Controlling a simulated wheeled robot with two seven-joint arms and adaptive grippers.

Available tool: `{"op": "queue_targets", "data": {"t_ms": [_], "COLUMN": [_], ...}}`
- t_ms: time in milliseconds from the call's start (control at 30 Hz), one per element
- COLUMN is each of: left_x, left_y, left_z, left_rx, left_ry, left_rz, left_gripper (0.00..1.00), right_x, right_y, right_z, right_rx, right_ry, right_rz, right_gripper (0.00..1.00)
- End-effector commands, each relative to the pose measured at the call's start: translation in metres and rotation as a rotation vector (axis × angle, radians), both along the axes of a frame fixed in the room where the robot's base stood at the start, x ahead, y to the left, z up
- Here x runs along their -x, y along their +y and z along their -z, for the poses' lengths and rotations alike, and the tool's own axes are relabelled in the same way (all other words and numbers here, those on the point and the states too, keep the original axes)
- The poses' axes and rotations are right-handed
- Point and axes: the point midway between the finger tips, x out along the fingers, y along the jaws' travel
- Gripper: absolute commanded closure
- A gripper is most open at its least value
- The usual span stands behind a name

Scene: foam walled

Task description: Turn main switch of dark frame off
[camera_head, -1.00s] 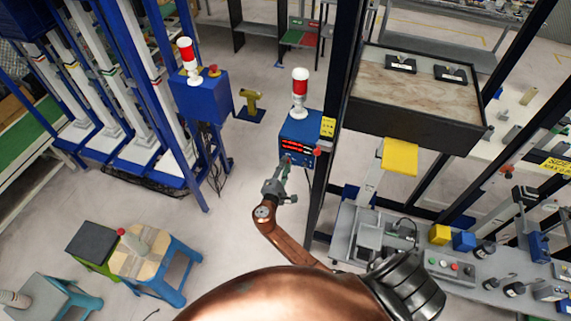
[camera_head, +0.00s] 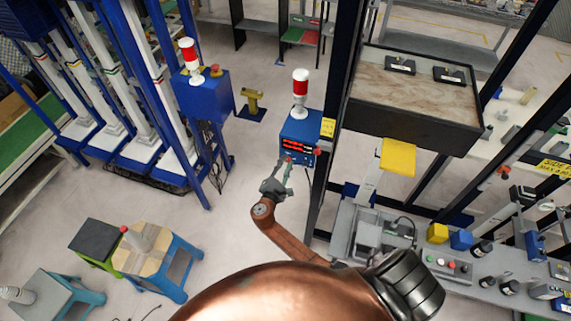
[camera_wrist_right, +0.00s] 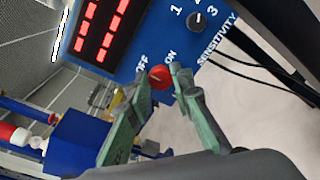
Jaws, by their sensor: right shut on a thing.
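The dark frame (camera_head: 322,190) stands at the middle right of the head view, with a blue control box (camera_head: 300,128) on its left side. The box has red digit displays, which also show in the right wrist view (camera_wrist_right: 104,22). Its main switch is a round red knob (camera_wrist_right: 160,77) below the displays, between the labels OFF and ON. My right gripper (camera_head: 287,162) is at the lower front of the box. In the wrist view its fingers (camera_wrist_right: 158,80) are shut on the red switch, one on each side. The exact knob angle is hard to read. My left gripper is out of view.
A sensitivity dial (camera_wrist_right: 197,20) sits beside the switch. A red-and-white lamp (camera_head: 300,92) tops the box. A second blue box (camera_head: 203,98) stands to the left. Stools (camera_head: 160,262) are at lower left, and a workbench with parts (camera_head: 440,262) is at right.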

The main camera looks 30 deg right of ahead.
Motion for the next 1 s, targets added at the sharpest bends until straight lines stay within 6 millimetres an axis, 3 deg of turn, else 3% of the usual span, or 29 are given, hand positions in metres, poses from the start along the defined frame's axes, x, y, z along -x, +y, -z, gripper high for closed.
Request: {"op": "queue_targets", "data": {"t_ms": [167, 200, 433, 767, 1000], "left_x": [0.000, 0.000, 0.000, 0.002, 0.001], "left_y": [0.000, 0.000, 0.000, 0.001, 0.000], "left_z": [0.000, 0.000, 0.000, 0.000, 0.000], "left_rx": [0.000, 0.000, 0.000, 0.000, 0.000], "left_ry": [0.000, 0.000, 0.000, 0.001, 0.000], "left_rz": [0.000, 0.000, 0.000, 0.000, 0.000], "left_gripper": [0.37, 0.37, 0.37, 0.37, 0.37], "right_x": [0.001, 0.001, 0.000, 0.002, 0.025], "right_y": [0.000, 0.000, 0.000, 0.002, 0.029], "right_z": [0.002, 0.002, 0.001, 0.001, -0.001], "right_rx": [-0.001, -0.001, -0.001, -0.001, -0.005], "right_ry": [0.003, 0.003, 0.001, 0.001, 0.001], "right_rz": [0.000, 0.000, 0.000, 0.000, 0.000], "right_gripper": [1.00, 0.78, 0.62, 0.61, 0.61]}}
